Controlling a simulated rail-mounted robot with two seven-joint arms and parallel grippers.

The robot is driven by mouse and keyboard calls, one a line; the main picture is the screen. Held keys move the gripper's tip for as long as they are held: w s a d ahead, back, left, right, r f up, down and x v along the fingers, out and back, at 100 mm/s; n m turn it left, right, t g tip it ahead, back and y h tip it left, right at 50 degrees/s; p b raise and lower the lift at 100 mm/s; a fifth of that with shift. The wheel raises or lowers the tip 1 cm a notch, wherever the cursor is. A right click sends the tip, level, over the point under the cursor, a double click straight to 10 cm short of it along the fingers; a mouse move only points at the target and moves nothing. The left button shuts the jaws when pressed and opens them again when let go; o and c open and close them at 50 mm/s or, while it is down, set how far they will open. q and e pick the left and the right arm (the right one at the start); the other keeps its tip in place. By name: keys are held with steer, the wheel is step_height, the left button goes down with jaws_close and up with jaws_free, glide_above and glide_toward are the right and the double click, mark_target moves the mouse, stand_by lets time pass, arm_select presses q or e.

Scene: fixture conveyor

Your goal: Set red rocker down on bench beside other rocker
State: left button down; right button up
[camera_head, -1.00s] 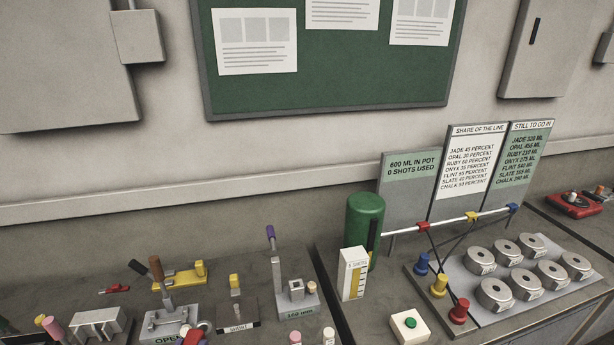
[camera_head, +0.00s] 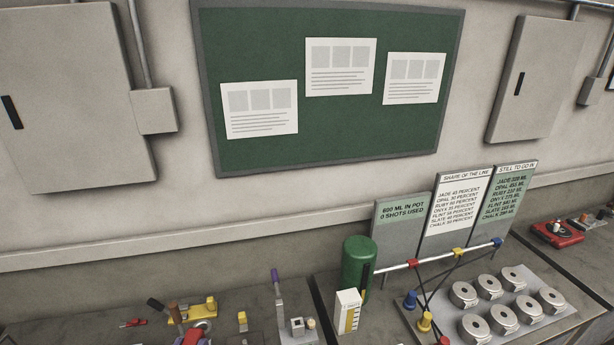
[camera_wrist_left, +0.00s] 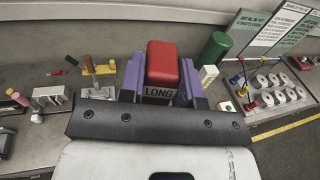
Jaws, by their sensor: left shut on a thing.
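The red rocker (camera_wrist_left: 165,62), a red block on a dark base marked LONG, fills the middle of the left wrist view. My left gripper (camera_wrist_left: 160,88) is shut on it, with a purple finger on each side. In the head view a bit of red (camera_head: 190,337) shows at the bottom edge, in front of the bench tools; most of it is cut off. The bench (camera_head: 90,312) lies behind and below it. I cannot pick out the other rocker with certainty. My right gripper is not in view.
On the bench stand a yellow fixture (camera_head: 195,312), a purple-tipped lever post (camera_head: 278,292) and a small red tool (camera_head: 133,322). To the right are a green cylinder (camera_head: 358,262), a white gauge box (camera_head: 347,312) and several metal pots (camera_head: 500,318) on a plate.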

arm_select(q)
steer(key=shift+r+p, duration=0.35)
steer(key=shift+r, duration=0.4)
